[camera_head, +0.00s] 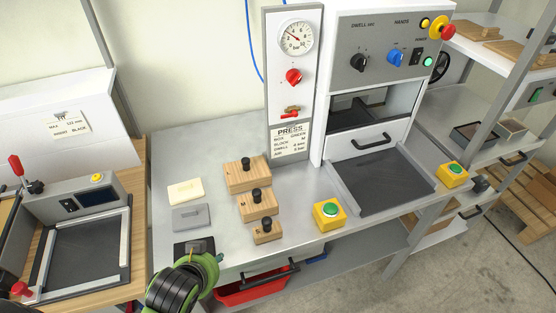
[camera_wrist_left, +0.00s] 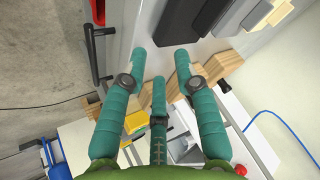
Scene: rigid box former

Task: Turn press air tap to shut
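The press air tap (camera_head: 291,111) is on the grey air panel (camera_head: 272,70), below the pressure gauge (camera_head: 295,38) and the red round knob (camera_head: 293,76). Its red handle lies close to level across a small brass body. My left gripper (camera_head: 208,264) is at the front edge of the metal bench, well below and left of the tap, touching nothing that I can make out. In the left wrist view its teal fingers (camera_wrist_left: 160,62) are spread with nothing between them. The tap cannot be made out surely in that view. My right gripper is not in view.
Wooden knobbed blocks (camera_head: 255,205), pale and grey pads (camera_head: 187,205) and a black pad (camera_head: 194,247) lie on the bench between my gripper and the panel. A yellow box with a green button (camera_head: 329,214) stands right of them. The press (camera_head: 375,90) adjoins the panel.

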